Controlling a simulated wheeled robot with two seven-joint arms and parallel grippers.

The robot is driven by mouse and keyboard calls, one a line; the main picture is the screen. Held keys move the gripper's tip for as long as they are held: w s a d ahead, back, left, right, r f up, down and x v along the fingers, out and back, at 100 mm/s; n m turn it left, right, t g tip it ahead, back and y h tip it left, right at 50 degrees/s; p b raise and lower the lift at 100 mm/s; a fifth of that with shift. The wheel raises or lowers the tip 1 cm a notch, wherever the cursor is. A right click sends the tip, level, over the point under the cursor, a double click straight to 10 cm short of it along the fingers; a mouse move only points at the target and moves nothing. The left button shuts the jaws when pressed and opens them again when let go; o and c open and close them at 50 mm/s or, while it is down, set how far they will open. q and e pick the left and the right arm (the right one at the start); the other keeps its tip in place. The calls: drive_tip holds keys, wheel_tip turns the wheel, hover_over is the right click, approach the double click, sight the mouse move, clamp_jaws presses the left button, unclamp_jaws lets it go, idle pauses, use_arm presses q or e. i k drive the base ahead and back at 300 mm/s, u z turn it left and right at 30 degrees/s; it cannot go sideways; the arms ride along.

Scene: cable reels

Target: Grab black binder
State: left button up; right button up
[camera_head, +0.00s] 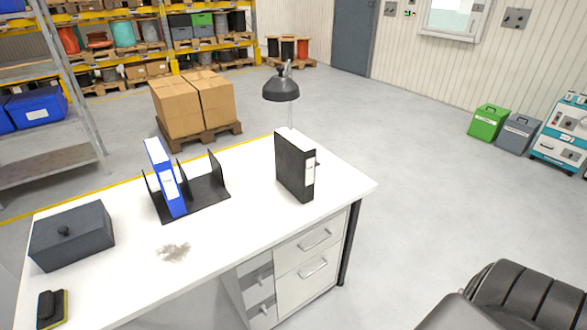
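The black binder (294,166) stands upright on the white desk (240,237), near its right end. Neither of my grippers shows in the head view.
A black rack (203,197) holding an upright blue binder (165,177) stands left of the black binder. A dark lidded box (72,237) and a brush-like item (52,309) are at the left. A black chair (525,298) is at the lower right.

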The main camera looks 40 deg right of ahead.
sight(295, 158)
drive_tip(key=k, duration=0.5)
drive_tip(key=z, duration=2.2)
drive_tip(key=i, duration=4.75)
drive_tip(key=u, duration=3.95)
